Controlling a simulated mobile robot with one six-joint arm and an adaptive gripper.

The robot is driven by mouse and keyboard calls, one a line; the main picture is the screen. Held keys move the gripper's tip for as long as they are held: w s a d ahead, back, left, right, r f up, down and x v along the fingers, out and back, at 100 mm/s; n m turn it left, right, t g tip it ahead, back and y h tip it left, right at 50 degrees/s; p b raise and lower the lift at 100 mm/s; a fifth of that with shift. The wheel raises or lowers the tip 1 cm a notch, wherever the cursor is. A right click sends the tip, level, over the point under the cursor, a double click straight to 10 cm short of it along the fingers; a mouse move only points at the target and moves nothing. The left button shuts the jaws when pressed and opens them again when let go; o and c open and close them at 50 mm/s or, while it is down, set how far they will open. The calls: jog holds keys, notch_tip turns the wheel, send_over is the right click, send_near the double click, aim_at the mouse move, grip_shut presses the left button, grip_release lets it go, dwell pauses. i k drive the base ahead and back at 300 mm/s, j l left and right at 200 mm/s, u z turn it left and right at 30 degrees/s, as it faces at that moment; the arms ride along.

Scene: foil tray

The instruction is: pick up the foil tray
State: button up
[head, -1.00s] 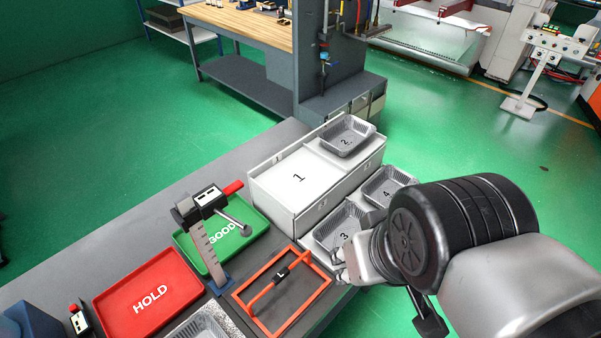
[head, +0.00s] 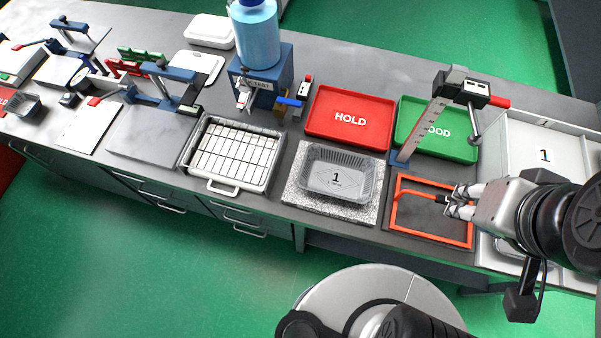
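A shiny grey foil tray (head: 318,183) marked 1 sits on a speckled stone slab (head: 290,190), near the front edge of the bench. It looks empty. My gripper (head: 449,200) is to the right of this tray, clear of it, over the right side of an orange frame (head: 432,237). Its two fingers look apart, pointing left. The frame's orange handle reaches close to the fingertips; I cannot tell whether they touch.
A red HOLD tray (head: 350,136) and a green GOOD tray (head: 418,146) lie behind. A wire-rack bin (head: 190,160) is left of the slab. A white box (head: 510,140) is at right.

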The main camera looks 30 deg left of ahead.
aim_at(347, 175)
jog(key=u, duration=1.1)
jog(key=j+u, duration=0.15)
jog(key=k+j+u, duration=0.15)
jog(key=j, duration=0.2)
